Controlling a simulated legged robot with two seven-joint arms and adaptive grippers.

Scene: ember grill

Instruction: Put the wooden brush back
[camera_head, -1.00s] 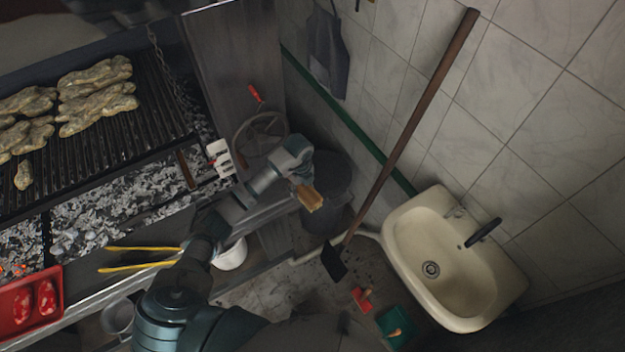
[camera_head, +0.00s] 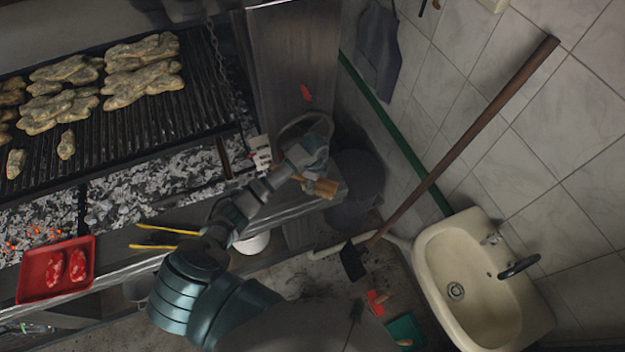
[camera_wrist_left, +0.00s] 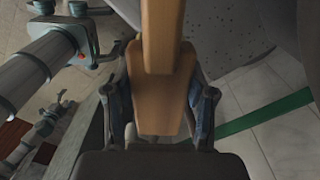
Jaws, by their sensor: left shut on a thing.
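The wooden brush (camera_head: 322,187) is in my left gripper (camera_head: 308,180), beside the right end of the grill counter in the head view. In the left wrist view the brush (camera_wrist_left: 163,80) is a tan wooden block with a narrower part reaching up out of the picture. Both fingers of the left gripper (camera_wrist_left: 160,110) press on its sides. I cannot tell from the head view whether the brush touches the counter edge. My right gripper is not in view.
The grill (camera_head: 190,105) with meat and glowing coals is at left, with a red tray (camera_head: 30,285) and yellow tongs (camera_head: 165,230) on the counter. A dark bin (camera_head: 358,200), a leaning long-handled tool (camera_head: 470,130) and a sink (camera_head: 430,260) stand to the right.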

